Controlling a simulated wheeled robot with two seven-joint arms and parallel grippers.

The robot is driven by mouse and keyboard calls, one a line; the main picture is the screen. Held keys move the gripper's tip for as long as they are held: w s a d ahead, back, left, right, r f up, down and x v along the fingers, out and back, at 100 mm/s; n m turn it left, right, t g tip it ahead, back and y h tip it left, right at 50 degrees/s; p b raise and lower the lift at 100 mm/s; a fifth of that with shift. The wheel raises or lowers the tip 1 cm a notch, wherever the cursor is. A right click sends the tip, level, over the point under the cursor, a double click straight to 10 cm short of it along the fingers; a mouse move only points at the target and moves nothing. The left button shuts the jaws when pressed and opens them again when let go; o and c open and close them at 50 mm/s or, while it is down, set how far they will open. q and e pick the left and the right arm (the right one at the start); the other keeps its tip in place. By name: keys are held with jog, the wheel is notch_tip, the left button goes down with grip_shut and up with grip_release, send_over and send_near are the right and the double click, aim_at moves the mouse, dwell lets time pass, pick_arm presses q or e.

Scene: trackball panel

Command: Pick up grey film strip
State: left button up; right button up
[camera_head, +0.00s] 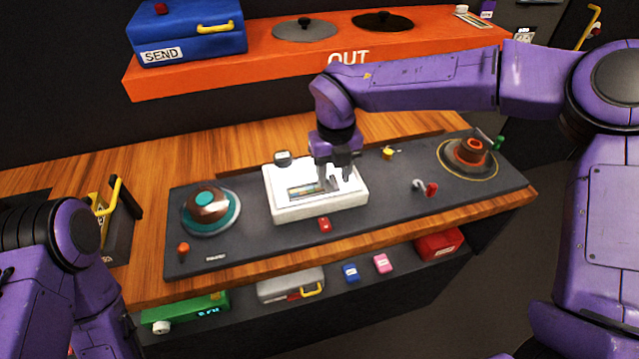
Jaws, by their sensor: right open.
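A white block-like unit (290,208) sits in the middle of the dark panel, with a shallow recess in its top. A small flat strip (303,191) with grey and yellowish parts lies in the recess; it may be the grey film strip, but it is too small to be sure. My right gripper (337,181) points down over the right part of the white unit, just right of the strip. It is open, with nothing seen between its fingers, and it hides part of the unit's top. My left arm shows at the lower left, but its gripper is out of view.
The dark panel (250,240) carries a teal-ringed trackball (209,206) at left, a brown-red knob (467,152) at right, and small red and yellow controls. An orange shelf (260,50) behind holds a blue SEND box (187,32). Several small boxes sit on a lower shelf.

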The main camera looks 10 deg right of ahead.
grip_shut()
jog(key=shift+r, duration=0.1)
